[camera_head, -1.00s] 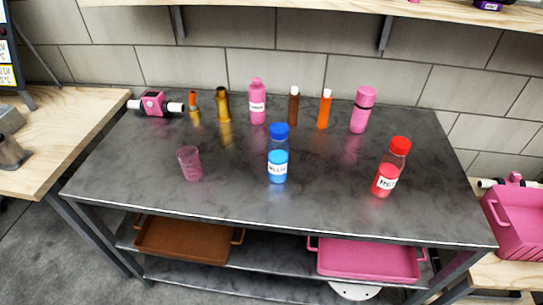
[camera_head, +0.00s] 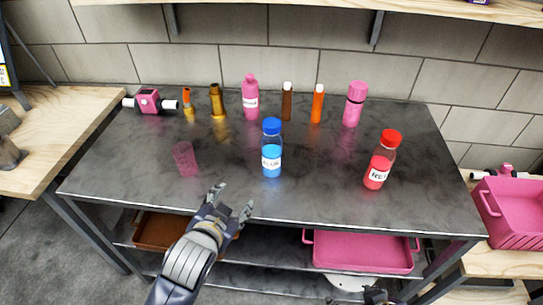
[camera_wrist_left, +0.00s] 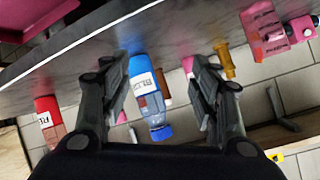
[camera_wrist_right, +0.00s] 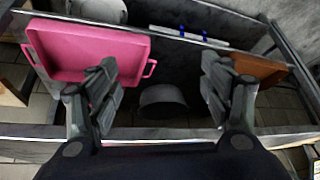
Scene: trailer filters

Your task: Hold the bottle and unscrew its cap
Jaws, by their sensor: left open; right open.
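A clear bottle with blue contents (camera_head: 271,158) and a blue cap (camera_head: 271,126) stands upright at the middle of the dark table. A similar bottle with red contents (camera_head: 378,168) and a red cap (camera_head: 391,138) stands upright further right. Both caps are on. My left gripper (camera_head: 232,199) is open and empty at the table's front edge, in front of and left of the blue bottle. In the left wrist view the blue bottle (camera_wrist_left: 149,92) shows between the fingers, beyond them. My right gripper (camera_wrist_right: 158,78) is open and empty, facing the shelves under the table.
A pink cup (camera_head: 185,158) stands left of the blue bottle. Along the back stand a pink bottle (camera_head: 250,98), a pink flask (camera_head: 355,104) and several slim vials and tubes. A pink tray (camera_head: 360,252) lies on the shelf below. The table between the two bottles is clear.

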